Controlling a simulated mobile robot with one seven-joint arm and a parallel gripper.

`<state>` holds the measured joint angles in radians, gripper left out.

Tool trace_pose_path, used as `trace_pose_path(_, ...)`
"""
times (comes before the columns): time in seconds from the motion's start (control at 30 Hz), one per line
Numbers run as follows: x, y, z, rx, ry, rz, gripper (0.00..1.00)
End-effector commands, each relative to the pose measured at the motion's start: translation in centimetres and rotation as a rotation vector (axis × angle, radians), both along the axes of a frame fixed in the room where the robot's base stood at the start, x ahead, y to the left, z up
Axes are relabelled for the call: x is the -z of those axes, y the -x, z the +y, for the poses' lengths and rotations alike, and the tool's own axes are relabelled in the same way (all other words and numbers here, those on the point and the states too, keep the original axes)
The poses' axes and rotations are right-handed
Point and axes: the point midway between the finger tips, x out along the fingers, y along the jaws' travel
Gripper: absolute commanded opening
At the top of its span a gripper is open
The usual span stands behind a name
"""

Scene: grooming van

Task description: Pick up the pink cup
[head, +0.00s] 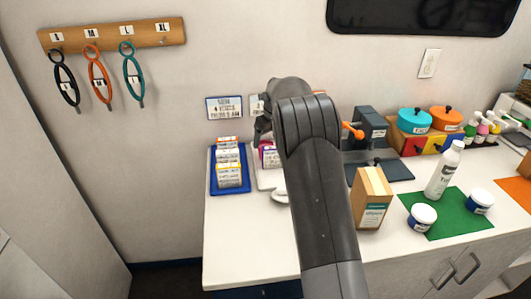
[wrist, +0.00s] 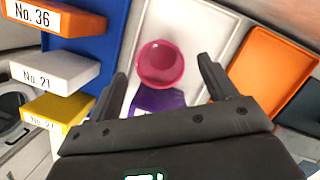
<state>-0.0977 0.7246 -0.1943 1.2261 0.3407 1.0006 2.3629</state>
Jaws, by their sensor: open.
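The pink cup (wrist: 160,66) shows in the wrist view, its round open mouth toward the camera. It is in the white tray (wrist: 203,32), close to a purple item (wrist: 158,100). My gripper (wrist: 162,70) is open, one finger on each side of the cup in the picture. I see no contact; the depth gap is unclear. In the head view my arm covers most of the white tray (head: 262,181), and I cannot make out the cup there.
A blue tray (head: 213,187) with several labelled boxes stands left of the white tray. An orange tray (wrist: 272,68) lies to its right in the wrist view. A tan carton (head: 370,199) and a white bottle (head: 443,172) stand right of my arm.

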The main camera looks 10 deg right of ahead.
Motion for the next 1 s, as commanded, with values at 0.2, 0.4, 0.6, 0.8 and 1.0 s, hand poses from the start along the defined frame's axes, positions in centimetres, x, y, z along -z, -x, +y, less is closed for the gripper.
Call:
trace_pose_path(0.2,3.3,-0.2,0.2,-0.001,-0.001,0.004,0.78)
trace_pose_path(0.4,4.6,-0.6,0.4,0.0,0.0,0.001,0.78)
trace_pose_path(0.6,4.6,-0.6,0.4,-0.001,0.0,0.001,0.73)
trace_pose_path(0.8,4.6,-0.5,0.4,-0.001,0.001,0.001,0.56)
trace_pose_path(1.0,4.5,-0.5,0.4,-0.001,0.001,0.001,0.4)
